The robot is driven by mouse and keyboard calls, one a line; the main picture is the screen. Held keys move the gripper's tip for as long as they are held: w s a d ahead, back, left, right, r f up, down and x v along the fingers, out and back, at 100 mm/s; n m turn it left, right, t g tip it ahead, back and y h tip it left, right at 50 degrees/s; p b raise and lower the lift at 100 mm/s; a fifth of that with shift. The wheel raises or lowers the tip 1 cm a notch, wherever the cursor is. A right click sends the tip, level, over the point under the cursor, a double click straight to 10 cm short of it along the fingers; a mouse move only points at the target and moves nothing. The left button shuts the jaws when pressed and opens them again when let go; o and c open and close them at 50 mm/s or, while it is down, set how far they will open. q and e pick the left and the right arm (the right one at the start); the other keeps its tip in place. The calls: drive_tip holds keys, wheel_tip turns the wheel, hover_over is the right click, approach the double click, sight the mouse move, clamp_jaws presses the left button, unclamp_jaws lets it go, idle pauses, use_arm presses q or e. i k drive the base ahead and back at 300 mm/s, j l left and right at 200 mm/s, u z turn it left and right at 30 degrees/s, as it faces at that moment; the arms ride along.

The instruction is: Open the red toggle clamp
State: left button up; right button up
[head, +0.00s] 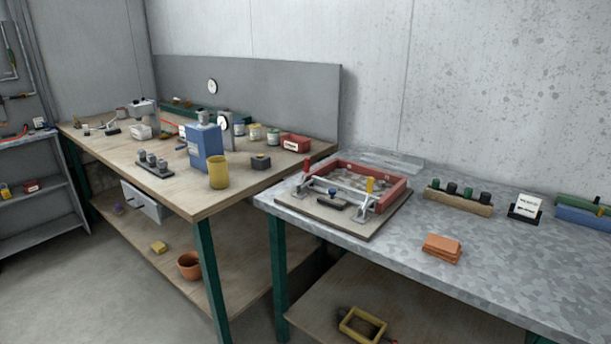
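The red toggle clamp (307,168) is at the left front corner of a red frame (388,199) on the metal-topped table. Its red handle stands about upright. A second clamp with a yellow handle (370,185) is at the frame's right front corner, its handle also upright. A light bar (335,188) runs between the two clamps along the front of the frame. The frame lies on a brown base board (325,220). The clamps' small linkages are too small to read clearly. Neither of my grippers is in view.
Orange blocks (441,248) lie on the metal table (490,255) to the right of the frame. A wooden rack (458,202) with dark-capped bottles stands behind them. A wooden workbench (245,192) at the left holds a blue machine (205,146) and a yellow cup (219,172).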

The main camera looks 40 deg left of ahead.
sight(307, 162)
drive_tip(key=i+l+u, duration=0.2)
drive_tip(key=i+u, duration=0.15)
drive_tip(key=i, duration=0.15)
drive_tip(key=i+l+u, duration=0.35)
drive_tip(key=i, duration=0.15)
drive_tip(key=i+l+u, duration=0.3)
drive_tip(key=i+l, duration=0.1)
drive_tip(key=i, duration=0.05)
